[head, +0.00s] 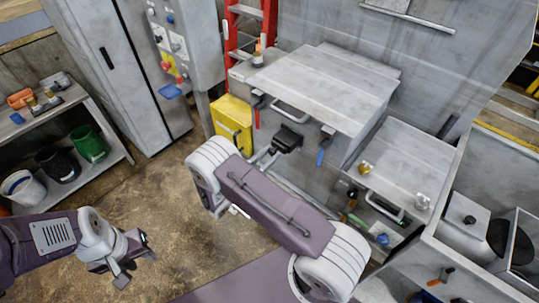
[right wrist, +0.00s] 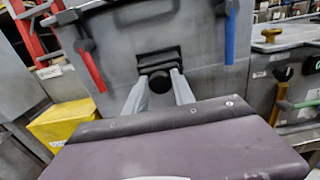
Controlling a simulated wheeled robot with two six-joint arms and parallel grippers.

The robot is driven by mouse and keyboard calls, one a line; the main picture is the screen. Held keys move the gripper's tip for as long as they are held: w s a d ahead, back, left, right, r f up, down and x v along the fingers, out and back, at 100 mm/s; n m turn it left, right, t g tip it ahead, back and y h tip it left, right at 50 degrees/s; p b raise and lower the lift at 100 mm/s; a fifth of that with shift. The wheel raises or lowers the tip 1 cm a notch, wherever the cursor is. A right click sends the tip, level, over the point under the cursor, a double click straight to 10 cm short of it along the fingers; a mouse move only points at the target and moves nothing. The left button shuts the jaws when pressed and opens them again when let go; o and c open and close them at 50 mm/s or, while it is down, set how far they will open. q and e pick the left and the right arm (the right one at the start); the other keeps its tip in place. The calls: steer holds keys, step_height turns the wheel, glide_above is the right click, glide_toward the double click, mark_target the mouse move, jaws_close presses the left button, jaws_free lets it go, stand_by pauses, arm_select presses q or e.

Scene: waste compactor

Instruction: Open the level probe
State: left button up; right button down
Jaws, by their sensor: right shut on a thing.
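A black fitting (head: 287,138) sits on the grey compactor front below the lid; I take it to be the level probe. In the right wrist view it is a black housing (right wrist: 158,60) with a round black knob (right wrist: 160,84) under it. My right gripper (right wrist: 160,92) has its two pale fingers on either side of that knob and is shut on it. In the head view my right arm partly hides this gripper. My left gripper (head: 136,272) is at the lower left, with its fingers apart and empty, away from the compactor.
A red-handled latch (right wrist: 93,68) and a blue-handled latch (right wrist: 230,38) flank the fitting. A yellow box (head: 231,122) stands left of the compactor. A shelf with several buckets (head: 89,143) is at the left. The floor (head: 165,190) between is clear.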

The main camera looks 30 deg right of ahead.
stand_by(0.3)
